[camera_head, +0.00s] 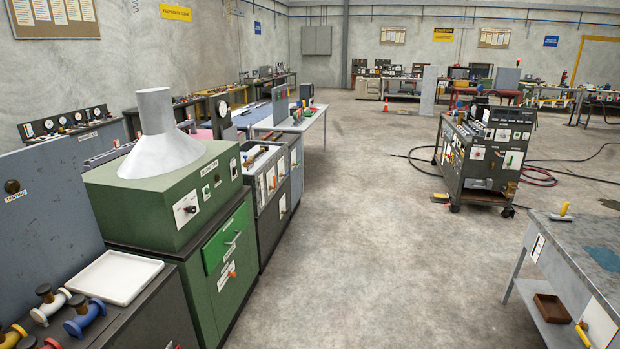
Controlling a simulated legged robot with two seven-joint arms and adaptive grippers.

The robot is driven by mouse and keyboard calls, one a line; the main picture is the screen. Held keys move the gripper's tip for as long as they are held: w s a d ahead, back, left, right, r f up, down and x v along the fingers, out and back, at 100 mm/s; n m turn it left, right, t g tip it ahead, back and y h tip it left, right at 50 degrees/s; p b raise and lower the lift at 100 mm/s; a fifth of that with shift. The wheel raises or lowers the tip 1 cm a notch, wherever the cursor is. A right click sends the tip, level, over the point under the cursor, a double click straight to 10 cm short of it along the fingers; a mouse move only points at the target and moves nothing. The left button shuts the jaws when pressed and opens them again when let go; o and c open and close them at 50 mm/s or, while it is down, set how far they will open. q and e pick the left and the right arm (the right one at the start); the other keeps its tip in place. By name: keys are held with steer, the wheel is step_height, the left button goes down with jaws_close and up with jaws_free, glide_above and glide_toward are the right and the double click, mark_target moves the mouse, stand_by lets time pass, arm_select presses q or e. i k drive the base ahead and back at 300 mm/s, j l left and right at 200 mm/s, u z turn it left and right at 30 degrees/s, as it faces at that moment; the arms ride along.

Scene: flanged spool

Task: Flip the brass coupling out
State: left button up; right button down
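No part that I can surely name as the brass coupling shows. On the dark bench at the lower left lie several flanged pipe pieces: a white one (49,305), a blue one (84,316) and a yellow one (12,336) cut by the picture edge. A small brass-coloured piece (250,161) shows in the open top of the grey cabinet (268,205) further back, too small to make out. Neither of my grippers is in view.
A white tray (113,277) lies on the near left bench, beside a green machine (165,205) with a grey cone hood. A tool cart (478,160) stands right of centre, with hoses on the floor. A grey worktable (585,250) is at the right. The middle floor is clear.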

mark_target(247, 161)
steer(key=i, duration=2.2)
steer(key=i+u, duration=0.1)
steer(key=i, duration=0.55)
steer(key=i+l, duration=0.1)
steer(key=i, duration=0.5)
steer(key=i+l+u, duration=0.15)
steer(key=i, duration=0.5)
steer(key=i+l+u, duration=0.15)
steer(key=i+u, duration=0.25)
steer(key=i+l+u, duration=0.2)
steer(key=i+u, duration=0.2)
steer(key=i+l+u, duration=0.55)
steer(key=l+u, duration=0.2)
